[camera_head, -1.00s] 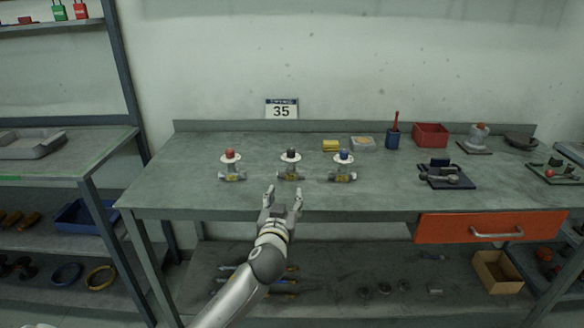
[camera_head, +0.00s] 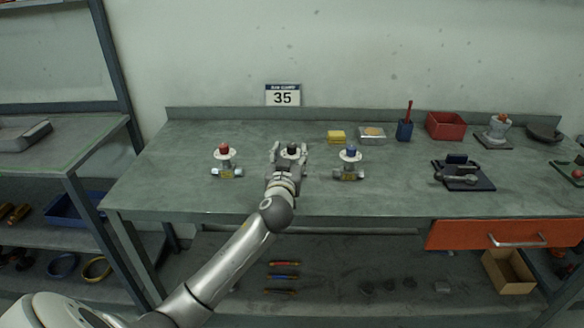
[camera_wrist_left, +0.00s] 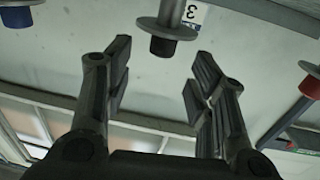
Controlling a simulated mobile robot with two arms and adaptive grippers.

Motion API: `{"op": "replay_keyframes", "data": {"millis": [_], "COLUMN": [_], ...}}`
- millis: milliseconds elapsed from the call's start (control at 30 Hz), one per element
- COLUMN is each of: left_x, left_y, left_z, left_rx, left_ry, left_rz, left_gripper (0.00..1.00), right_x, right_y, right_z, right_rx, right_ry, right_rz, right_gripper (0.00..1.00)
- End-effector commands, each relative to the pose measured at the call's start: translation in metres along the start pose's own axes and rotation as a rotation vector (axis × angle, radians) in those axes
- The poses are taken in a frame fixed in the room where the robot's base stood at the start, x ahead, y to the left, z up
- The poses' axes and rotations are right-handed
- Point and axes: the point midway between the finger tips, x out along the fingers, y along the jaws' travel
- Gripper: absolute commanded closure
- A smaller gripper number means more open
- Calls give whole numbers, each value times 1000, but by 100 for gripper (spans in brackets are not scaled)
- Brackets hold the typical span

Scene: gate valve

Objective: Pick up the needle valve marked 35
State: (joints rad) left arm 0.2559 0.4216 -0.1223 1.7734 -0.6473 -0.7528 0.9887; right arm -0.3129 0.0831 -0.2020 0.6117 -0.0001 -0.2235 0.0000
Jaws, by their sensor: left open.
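Three needle valves stand in a row on the workbench (camera_head: 400,200): one with a red knob (camera_head: 224,148), one with a black knob (camera_head: 292,148) and one with a blue knob (camera_head: 351,151). A sign reading 35 (camera_head: 283,95) is on the wall edge behind the black-knobbed valve. My left gripper (camera_head: 290,152) is open, its fingers on either side of the black-knobbed valve, hiding its body. Contact does not show. The yellow tags are unreadable.
A yellow sponge (camera_head: 336,137), a clear box (camera_head: 371,134), a blue cup (camera_head: 405,131) and a red bin (camera_head: 446,125) stand toward the back right. A dark plate with metal parts (camera_head: 463,174) lies at right. The bench's front left is clear.

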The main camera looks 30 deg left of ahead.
Motion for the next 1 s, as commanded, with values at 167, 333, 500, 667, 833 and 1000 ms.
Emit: {"op": "replay_keyframes", "data": {"millis": [167, 333, 500, 667, 833, 1000], "left_x": [14, 36, 50, 53, 53, 53], "left_y": [-1, -1, -1, -1, -1, -1], "left_z": [-1, 0, 1, 2, 2, 2], "left_rx": [4, 3, 3, 1, 1, 1], "left_ry": [1, 0, 1, 0, 0, 0], "left_rz": [0, 0, 0, 1, 1, 1], "left_gripper": [49, 49, 49, 49, 53, 75], "right_x": [-5, -11, -12, -12, -12, -12], "right_y": [4, 5, 4, 1, -3, -3], "right_z": [-8, -20, -22, -22, -20, -18], "right_rx": [0, 1, 2, 5, 6, 6], "right_ry": [12, 31, 33, 32, 29, 25], "right_rz": [4, 6, 5, 1, -3, -4], "right_gripper": [60, 60, 60, 60, 60, 60]}}
